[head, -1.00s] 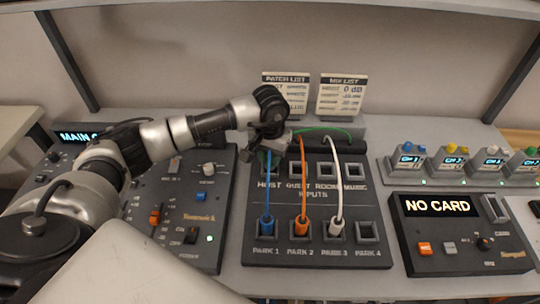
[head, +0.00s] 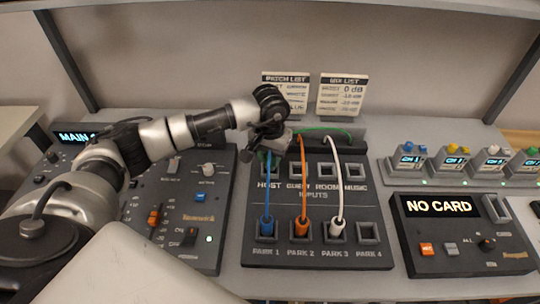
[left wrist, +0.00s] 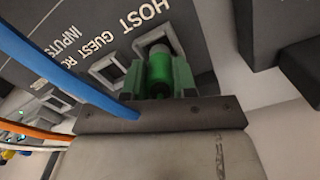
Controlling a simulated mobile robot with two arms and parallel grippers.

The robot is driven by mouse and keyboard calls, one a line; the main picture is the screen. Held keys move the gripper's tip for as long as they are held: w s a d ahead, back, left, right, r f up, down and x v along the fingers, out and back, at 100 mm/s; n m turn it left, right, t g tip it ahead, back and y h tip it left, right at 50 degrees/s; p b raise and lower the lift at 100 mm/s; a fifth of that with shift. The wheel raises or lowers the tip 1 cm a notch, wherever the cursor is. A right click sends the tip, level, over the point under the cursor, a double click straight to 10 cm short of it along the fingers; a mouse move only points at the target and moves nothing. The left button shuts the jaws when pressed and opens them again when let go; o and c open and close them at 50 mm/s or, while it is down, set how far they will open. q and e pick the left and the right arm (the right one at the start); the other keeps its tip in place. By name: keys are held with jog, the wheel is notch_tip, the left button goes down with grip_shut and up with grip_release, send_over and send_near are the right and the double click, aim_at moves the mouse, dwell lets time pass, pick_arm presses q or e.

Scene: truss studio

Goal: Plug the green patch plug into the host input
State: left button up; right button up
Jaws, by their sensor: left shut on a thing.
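The green patch plug (left wrist: 160,72) is held between the green-tinted fingers of my left gripper (left wrist: 161,78), which is shut on it. In the left wrist view, the plug's grey tip points at the host input (left wrist: 143,37), a pale-framed square socket beside the HOST label. The tip overlaps the socket opening; I cannot tell how deep it sits. In the head view my left gripper (head: 266,150) is over the top of the patch panel (head: 318,205), at the host input (head: 268,170). The green cable (head: 322,131) runs right behind the panel. My right gripper is not in view.
Blue (head: 266,190), orange (head: 303,188) and white (head: 339,185) cables rise from PARK 1, 2 and 3 and arch up near my gripper. The blue cable passes close beside it. PARK 4 (head: 368,232) is empty. A card reader (head: 460,235) stands right.

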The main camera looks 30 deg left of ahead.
pick_arm(q)
jog(key=shift+f+b, duration=0.65)
jog(key=o, duration=0.6)
jog(key=shift+o, duration=0.2)
jog(key=shift+r+p, duration=2.7)
jog(key=shift+r, duration=2.9)
jog(key=shift+f, duration=0.1)
